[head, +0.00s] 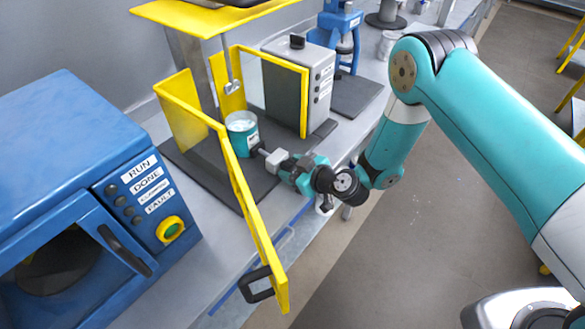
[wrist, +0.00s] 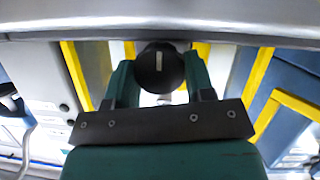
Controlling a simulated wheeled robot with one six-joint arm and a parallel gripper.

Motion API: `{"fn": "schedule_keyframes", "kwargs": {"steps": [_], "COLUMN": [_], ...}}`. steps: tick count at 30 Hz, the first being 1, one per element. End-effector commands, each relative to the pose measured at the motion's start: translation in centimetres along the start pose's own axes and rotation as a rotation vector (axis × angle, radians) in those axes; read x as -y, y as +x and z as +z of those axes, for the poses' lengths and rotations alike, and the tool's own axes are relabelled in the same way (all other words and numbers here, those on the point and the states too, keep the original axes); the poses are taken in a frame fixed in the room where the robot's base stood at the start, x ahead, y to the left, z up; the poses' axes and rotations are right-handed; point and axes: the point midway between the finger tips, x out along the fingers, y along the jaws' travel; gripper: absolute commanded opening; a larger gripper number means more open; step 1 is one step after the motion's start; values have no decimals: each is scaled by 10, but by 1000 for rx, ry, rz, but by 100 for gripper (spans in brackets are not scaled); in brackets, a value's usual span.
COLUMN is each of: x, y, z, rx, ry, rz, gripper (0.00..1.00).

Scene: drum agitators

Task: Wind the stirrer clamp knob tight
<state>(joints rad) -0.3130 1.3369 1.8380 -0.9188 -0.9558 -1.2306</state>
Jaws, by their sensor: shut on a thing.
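My gripper (head: 264,153) reaches in from the right, low between the yellow-framed guard doors. In the wrist view its two dark green fingers (wrist: 160,76) sit on either side of a round black knob (wrist: 160,62) with a pale line on its face. The gripper is shut on this knob; the line stands about upright in the picture. In the head view the knob is mostly hidden at the fingertips, beside a teal vessel (head: 242,142) with pale contents. A stirrer shaft (head: 227,60) with a shiny fitting hangs above the vessel.
An open yellow door (head: 243,190) with a black handle (head: 256,284) stands just left of my gripper. Another yellow frame (head: 304,100) and a grey box (head: 318,75) are behind. A blue oven-like machine (head: 70,160) fills the left. Open floor (head: 400,240) lies right of the bench.

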Motion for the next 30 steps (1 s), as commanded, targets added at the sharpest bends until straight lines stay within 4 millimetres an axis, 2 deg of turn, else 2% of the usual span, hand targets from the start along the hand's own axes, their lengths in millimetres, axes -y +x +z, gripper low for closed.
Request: {"fn": "schedule_keyframes", "kwargs": {"steps": [6,12,23,24,27,30], "x": [-2,-3,-3,-3,-3,-3], "y": [4,2,1,1,1,1], "z": [6,3,-1,-1,-1,-1], "rx": [-6,-4,-3,-3,-3,-2], "ry": [181,342,372,372,371,371], "rz": [-72,-140,-154,-154,-154,-154], "gripper": [25,25,25,56,75,75]}}
